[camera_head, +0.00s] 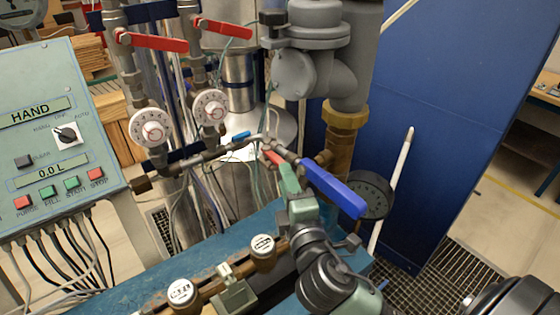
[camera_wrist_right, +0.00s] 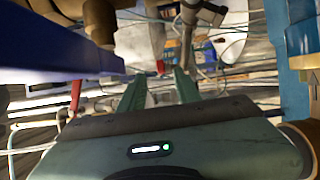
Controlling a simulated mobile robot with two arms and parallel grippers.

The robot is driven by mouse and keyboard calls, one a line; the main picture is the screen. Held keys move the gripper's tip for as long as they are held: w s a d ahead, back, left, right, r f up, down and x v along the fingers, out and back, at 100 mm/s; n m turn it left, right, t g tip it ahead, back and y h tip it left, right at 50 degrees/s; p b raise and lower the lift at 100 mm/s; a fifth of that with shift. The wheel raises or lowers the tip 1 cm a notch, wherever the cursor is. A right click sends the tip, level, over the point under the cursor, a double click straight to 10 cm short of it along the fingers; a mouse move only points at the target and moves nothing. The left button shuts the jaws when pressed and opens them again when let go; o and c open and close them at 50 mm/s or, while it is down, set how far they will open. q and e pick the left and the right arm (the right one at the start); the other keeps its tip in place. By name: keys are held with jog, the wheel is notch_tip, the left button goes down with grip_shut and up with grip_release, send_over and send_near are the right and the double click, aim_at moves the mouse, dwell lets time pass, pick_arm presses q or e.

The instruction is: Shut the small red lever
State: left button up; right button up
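The small red lever (camera_head: 273,157) sits on the horizontal pipe in the middle of the head view, just beyond my right gripper's tips. My right gripper (camera_head: 284,168) has green fingers and comes up from below. In the right wrist view, the two fingers (camera_wrist_right: 160,78) stand apart with a gap between them. A small red end (camera_wrist_right: 160,66) shows in that gap, beyond the tips. I cannot tell whether a finger touches it. Much of the lever is hidden behind the gripper in the head view. My left gripper is not in view.
A large blue lever (camera_head: 333,187) lies close to the right of my gripper. Two larger red levers (camera_head: 152,41) (camera_head: 222,27) are higher up, above two white dials (camera_head: 150,127) (camera_head: 210,107). A small blue handle (camera_head: 240,136) and a black gauge (camera_head: 372,195) are nearby.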

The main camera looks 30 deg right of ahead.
aim_at(274, 157)
jog(key=p+x, duration=0.1)
jog(key=x, duration=0.4)
jog(key=shift+f, duration=0.1)
jog(key=shift+s, duration=0.15)
grip_shut()
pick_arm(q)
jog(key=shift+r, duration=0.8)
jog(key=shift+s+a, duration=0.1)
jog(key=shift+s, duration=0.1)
